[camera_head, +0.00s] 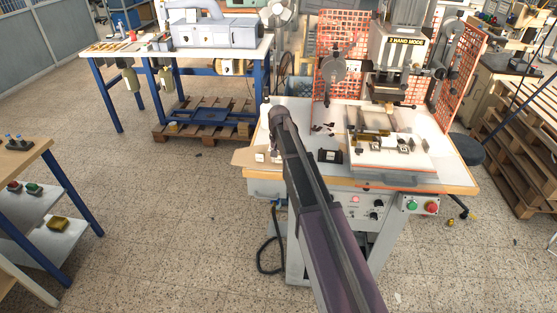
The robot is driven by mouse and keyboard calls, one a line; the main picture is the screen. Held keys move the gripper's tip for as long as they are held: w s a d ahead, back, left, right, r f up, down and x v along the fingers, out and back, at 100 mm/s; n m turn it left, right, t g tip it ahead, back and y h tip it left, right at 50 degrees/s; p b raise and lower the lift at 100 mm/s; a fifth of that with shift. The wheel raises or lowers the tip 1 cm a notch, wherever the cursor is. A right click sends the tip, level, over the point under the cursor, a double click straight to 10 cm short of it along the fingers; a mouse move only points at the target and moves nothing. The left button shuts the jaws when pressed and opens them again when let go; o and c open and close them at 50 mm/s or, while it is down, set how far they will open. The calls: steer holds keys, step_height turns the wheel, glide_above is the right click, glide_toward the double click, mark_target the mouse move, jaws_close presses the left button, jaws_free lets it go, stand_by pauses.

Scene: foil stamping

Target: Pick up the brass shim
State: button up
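I cannot pick out the brass shim for certain. A small brass-coloured piece (372,138) shows on the bed of the stamping press (398,50), among small metal blocks (404,146). It is too small to tell whether this is the shim. My arm rises from the bottom middle to a dark joint over the left part of the press table (443,181). My gripper is not visible; the arm may hide it. The arm also covers part of the table's left side.
A small black block (330,156) and dark scraps (322,128) lie right of my arm. Orange mesh guards (340,45) flank the press. Red and green buttons (421,206) sit on the front. A blue-legged bench (166,42) stands behind left; pallets (520,165) stand right.

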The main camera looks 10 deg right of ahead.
steer(key=shift+r, duration=0.15)
steer(key=shift+c, duration=0.3)
step_height(320, 180, up, 3)
steer(key=p, duration=0.3)
steer(key=shift+f, duration=0.2)
steer(key=s+r+p, duration=0.2)
steer(key=s, duration=1.4)
steer(key=shift+a, duration=0.25)
step_height(320, 180, down, 3)
steer(key=b, duration=0.2)
steer(key=shift+r+b, duration=0.15)
steer(key=shift+b, duration=0.2)
steer(key=shift+a, duration=0.1)
